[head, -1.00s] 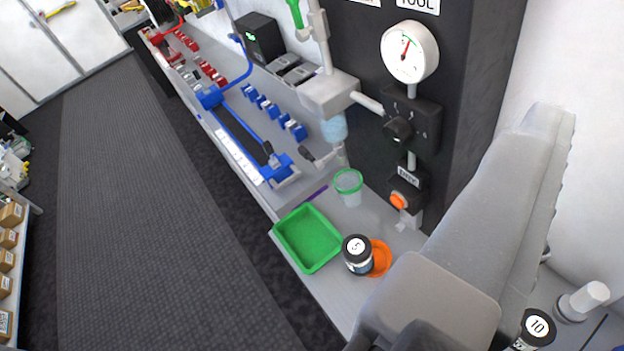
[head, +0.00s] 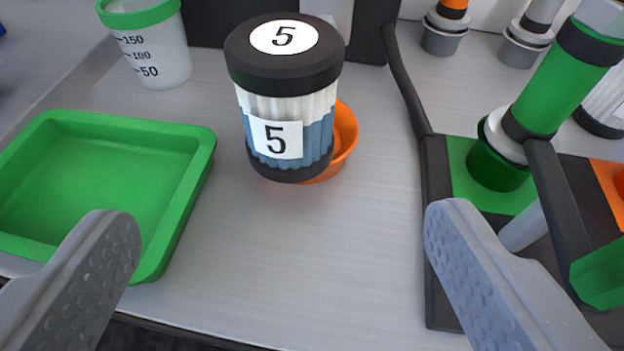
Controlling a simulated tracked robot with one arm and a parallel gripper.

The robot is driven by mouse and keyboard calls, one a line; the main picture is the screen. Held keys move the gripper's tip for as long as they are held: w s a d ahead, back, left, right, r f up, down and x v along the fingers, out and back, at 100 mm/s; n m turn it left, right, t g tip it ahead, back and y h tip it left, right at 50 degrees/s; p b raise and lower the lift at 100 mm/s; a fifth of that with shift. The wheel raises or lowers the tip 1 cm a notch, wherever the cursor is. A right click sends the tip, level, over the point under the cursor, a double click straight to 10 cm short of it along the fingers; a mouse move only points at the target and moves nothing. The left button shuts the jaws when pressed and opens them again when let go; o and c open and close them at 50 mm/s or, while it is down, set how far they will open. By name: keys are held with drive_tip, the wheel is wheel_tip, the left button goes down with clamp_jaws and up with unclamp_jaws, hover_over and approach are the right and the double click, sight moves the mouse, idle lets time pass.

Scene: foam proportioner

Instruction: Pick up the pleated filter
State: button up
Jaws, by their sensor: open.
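The pleated filter (head: 288,105) stands upright in the upper middle of the head view. It has black end caps, white and blue pleats, and labels with the number 5 on its top and side. My gripper (head: 283,232) is open and empty. Its two grey fingers are wide apart at the lower left and lower right, on the near side of the filter and not touching it. An orange dish (head: 343,142) sits right behind the filter and is partly hidden by it. I cannot tell if they touch.
A green tray (head: 190,140) lies on the left, near the left finger. A measuring cup (head: 155,60) with a green rim stands at the back left. A dark-framed rack (head: 435,230) with a green cylinder (head: 560,85) is on the right. The grey bench (head: 290,270) before the filter is clear.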

sight(287, 132)
drive_tip(key=x, duration=0.8)
drive_tip(key=shift+f+b, duration=0.1)
drive_tip(key=shift+b, duration=0.2)
drive_tip(key=shift+r+x, duration=0.2)
drive_tip(key=shift+x, duration=1.25)
drive_tip(key=shift+r+x, duration=0.15)
drive_tip(key=shift+x, duration=1.25)
drive_tip(key=shift+w, duration=0.2)
drive_tip(key=c, duration=1.2)
drive_tip(key=shift+r, duration=0.15)
